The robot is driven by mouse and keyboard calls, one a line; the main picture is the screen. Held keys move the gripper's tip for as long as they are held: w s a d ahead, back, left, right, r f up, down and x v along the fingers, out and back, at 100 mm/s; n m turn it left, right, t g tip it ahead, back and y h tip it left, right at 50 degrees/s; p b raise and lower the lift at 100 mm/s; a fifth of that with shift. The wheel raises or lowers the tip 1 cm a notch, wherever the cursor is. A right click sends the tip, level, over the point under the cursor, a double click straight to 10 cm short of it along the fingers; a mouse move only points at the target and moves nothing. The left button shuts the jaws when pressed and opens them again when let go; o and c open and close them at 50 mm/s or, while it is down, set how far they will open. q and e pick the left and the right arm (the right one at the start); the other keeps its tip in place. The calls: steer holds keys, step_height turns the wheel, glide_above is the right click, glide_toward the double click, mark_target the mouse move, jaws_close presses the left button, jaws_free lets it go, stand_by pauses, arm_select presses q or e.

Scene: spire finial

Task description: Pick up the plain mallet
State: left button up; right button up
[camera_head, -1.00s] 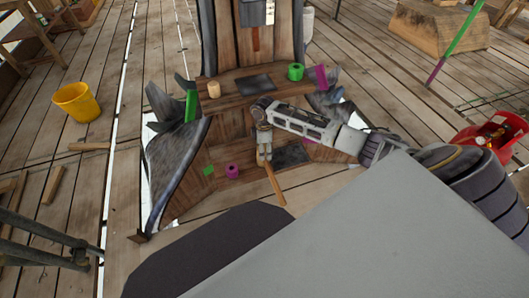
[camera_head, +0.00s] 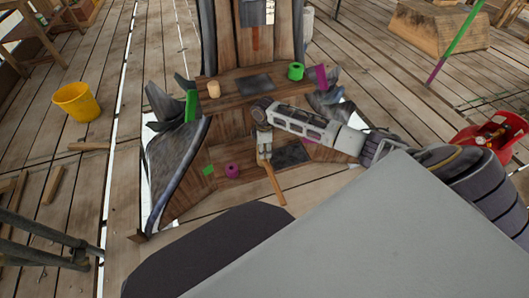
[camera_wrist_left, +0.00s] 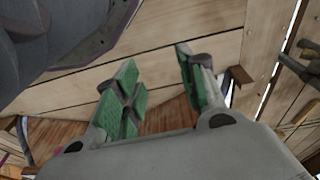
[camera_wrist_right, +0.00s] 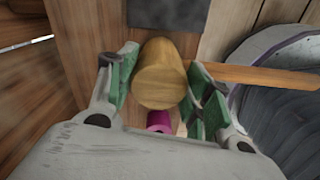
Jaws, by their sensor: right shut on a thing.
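The plain wooden mallet shows in the head view with its light handle (camera_head: 274,184) slanting down and right from my right gripper (camera_head: 264,148). In the right wrist view, its round head (camera_wrist_right: 160,76) sits between the green finger pads of my right gripper (camera_wrist_right: 160,88), and its handle (camera_wrist_right: 262,76) extends to the right. My right gripper is shut on the mallet, over the lower wooden step. My left gripper (camera_wrist_left: 158,88) shows only in its own wrist view, open and empty, with wooden boards beyond it.
A magenta cylinder (camera_head: 232,171) stands on the lower step near the mallet. A tan cylinder (camera_head: 214,89) and a green ring-shaped piece (camera_head: 295,71) stand on the upper shelf. A yellow bucket (camera_head: 76,102) stands at left. A red container (camera_head: 492,134) is at right.

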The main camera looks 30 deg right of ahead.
steer(key=shift+r, duration=0.15)
steer(key=shift+r, duration=0.4)
arm_select(q)
steer(key=s+a+f+p, duration=0.2)
steer(key=a+f+p, duration=0.1)
steer(key=f, duration=0.5)
steer(key=s+a+f+t+p, duration=0.1)
steer(key=s+a+f+p, duration=0.1)
steer(key=f, duration=0.6)
steer(key=shift+s+a+f+y+p, duration=0.4)
steer(key=shift+a+p, duration=0.05)
steer(key=shift+p, duration=0.2)
arm_select(e)
step_height(320, 180, up, 27)
arm_select(q)
steer(key=shift+r, duration=0.1)
arm_select(e)
steer(key=shift+r, duration=0.1)
